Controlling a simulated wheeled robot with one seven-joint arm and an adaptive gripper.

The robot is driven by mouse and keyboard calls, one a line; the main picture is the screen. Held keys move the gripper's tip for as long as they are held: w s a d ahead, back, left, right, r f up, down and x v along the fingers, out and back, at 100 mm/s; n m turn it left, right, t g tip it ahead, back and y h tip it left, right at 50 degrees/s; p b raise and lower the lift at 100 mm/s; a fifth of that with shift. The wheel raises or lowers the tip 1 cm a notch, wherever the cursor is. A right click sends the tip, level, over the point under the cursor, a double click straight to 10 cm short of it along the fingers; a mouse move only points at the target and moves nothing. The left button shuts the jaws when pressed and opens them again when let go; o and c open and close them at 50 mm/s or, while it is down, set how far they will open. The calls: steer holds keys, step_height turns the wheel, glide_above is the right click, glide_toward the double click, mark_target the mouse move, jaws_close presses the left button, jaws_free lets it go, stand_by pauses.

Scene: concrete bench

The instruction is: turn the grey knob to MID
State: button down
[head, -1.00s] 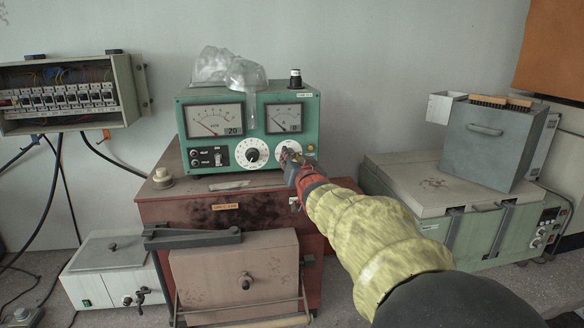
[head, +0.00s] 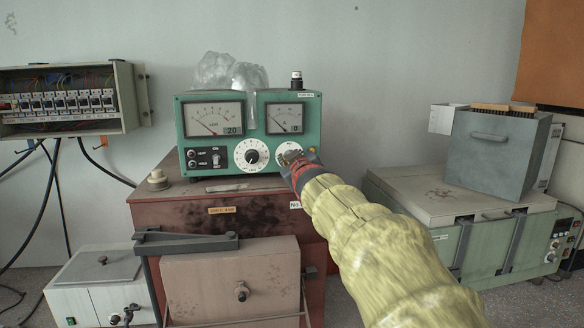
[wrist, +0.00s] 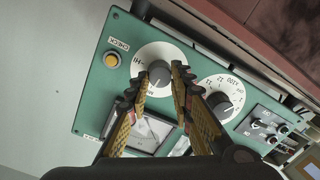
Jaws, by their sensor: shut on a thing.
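The grey knob (wrist: 158,75) sits on a white round dial on the green instrument panel (wrist: 100,80). In the wrist view my gripper (wrist: 160,78) has one finger on each side of the knob and is shut on it. The letters HI show on the dial at the knob's left; other lettering is partly hidden by the fingers. I cannot clearly read where the knob points. In the head view my gripper (head: 291,160) covers most of this dial, at the lower right of the green instrument (head: 230,165).
A second white dial with a black knob (head: 251,156) is close beside the grey one. A yellow button (wrist: 110,60) marked CHECK is on the other side. Two meters (head: 215,118) are above. A clear plastic bag (head: 230,72) lies on top. The instrument stands on a red-brown cabinet (head: 170,215).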

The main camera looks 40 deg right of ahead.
steer(key=shift+n, duration=0.3)
stand_by(0.4)
steer(key=c, duration=1.6)
jaws_free()
steer(key=shift+o, duration=0.2)
steer(key=v, duration=1.2)
steer(key=shift+f, duration=0.1)
